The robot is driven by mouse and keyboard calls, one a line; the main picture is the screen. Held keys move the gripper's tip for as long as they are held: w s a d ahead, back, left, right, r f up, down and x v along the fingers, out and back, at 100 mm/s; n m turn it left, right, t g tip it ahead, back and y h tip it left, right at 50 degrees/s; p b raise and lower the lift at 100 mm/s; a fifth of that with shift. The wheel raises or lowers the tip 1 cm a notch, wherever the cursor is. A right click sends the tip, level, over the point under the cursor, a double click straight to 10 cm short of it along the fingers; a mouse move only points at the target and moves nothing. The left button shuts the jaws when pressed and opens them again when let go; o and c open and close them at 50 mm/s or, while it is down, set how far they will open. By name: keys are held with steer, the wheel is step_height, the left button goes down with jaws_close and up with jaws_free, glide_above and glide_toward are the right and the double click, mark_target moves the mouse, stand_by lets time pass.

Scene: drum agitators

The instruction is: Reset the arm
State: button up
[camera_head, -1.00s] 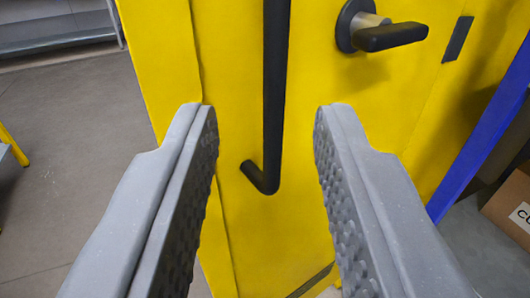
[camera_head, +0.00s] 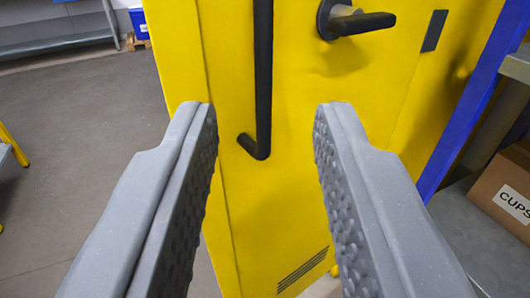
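My gripper (camera_head: 265,112) is open, with its two grey textured fingers wide apart and nothing between them. Ahead of it stands a yellow cabinet or door panel (camera_head: 290,205). A long black vertical bar handle (camera_head: 263,75) on the panel shows between the fingers, its bent lower end just above the middle of the gap. The fingers appear apart from the handle. A black lever handle (camera_head: 358,23) sits higher on the panel, to the right, above the right finger.
A grey bench (camera_head: 65,40) and a blue box (camera_head: 138,22) are at the back left. Grey floor (camera_head: 80,130) is open at the left.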

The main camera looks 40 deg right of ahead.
stand_by(0.4)
steer(key=w+a+r+n+t+y+p, duration=0.1)
steer(key=w+a+r+n+y+p, duration=0.2)
steer(key=a+r, duration=0.65)
steer(key=w+a+r+n+y+p, duration=0.1)
steer(key=a+r+y+p, duration=0.1)
steer(key=a+r+y, duration=0.5)
steer(key=s+a+r+n+p, duration=0.1)
steer(key=s+r, duration=0.5)
steer(key=r, duration=0.5)
steer(key=s+a+r+n+p, duration=0.2)
steer(key=s+r, duration=0.3)
steer(key=r, duration=0.7)
steer(key=shift+s+a+r+y, duration=0.3)
steer(key=shift+s+y, duration=0.05)
steer(key=shift+y, duration=0.05)
